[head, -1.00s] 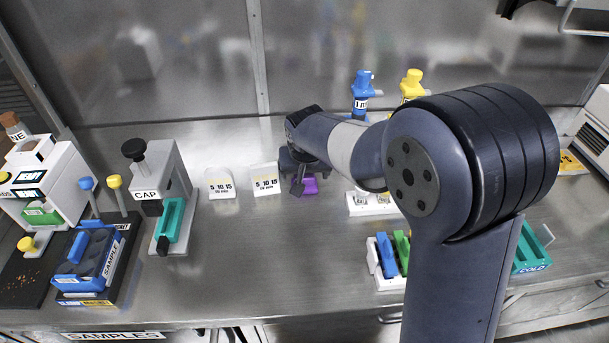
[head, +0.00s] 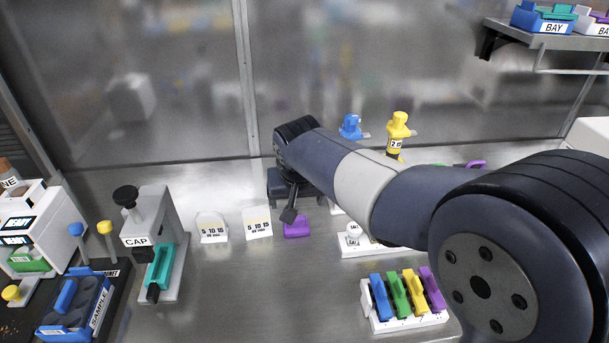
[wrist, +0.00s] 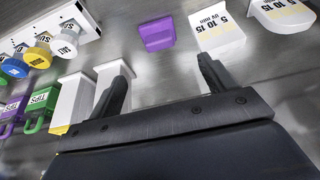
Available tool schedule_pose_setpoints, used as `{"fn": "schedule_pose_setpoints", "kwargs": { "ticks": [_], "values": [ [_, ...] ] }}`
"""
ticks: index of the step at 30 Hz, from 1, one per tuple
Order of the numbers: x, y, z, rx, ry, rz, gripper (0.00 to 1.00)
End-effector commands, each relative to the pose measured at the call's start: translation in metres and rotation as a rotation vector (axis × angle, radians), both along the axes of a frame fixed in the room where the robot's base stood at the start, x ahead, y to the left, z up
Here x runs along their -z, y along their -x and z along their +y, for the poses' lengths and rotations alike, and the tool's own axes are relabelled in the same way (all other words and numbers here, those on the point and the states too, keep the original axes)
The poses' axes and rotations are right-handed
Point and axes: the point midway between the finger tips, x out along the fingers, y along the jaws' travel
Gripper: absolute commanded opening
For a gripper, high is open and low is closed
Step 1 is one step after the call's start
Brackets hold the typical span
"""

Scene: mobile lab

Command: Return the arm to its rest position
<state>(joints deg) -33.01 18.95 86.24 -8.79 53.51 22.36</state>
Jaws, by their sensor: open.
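My gripper (wrist: 168,95) is open in the wrist view, with two dark fingers spread apart and nothing between them. In the head view my gripper (head: 290,212) hangs at the end of my arm above the steel bench (head: 240,285), mostly hidden by the wrist. My arm reaches across the right half of the head view.
A CAP press (head: 160,245) and a blue SAMPLE rack (head: 75,300) stand at the left. Two white timer cards (head: 258,222) stand mid-bench. A rack of coloured pieces (head: 405,322) is at front right. Blue and yellow bottles (head: 398,130) stand behind my arm. A shelf (head: 550,40) hangs upper right.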

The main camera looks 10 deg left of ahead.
Motion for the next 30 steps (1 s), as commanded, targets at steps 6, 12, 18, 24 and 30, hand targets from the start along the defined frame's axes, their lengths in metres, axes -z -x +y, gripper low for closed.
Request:
{"fn": "schedule_pose_setpoints", "kwargs": {
  "ticks": [6,12,18,24,30],
  "values": [
    [0.024,-0.009,0.002,0.001,0.003,0.004,0.80],
    [0.061,-0.024,0.005,0.001,0.003,0.004,0.80],
    [0.098,-0.038,0.009,0.001,0.003,0.004,0.80],
    [0.086,-0.045,0.012,0.001,-0.003,-0.005,0.80],
    [0.061,-0.045,0.011,0.000,-0.001,-0.002,0.80]
  ]
}}
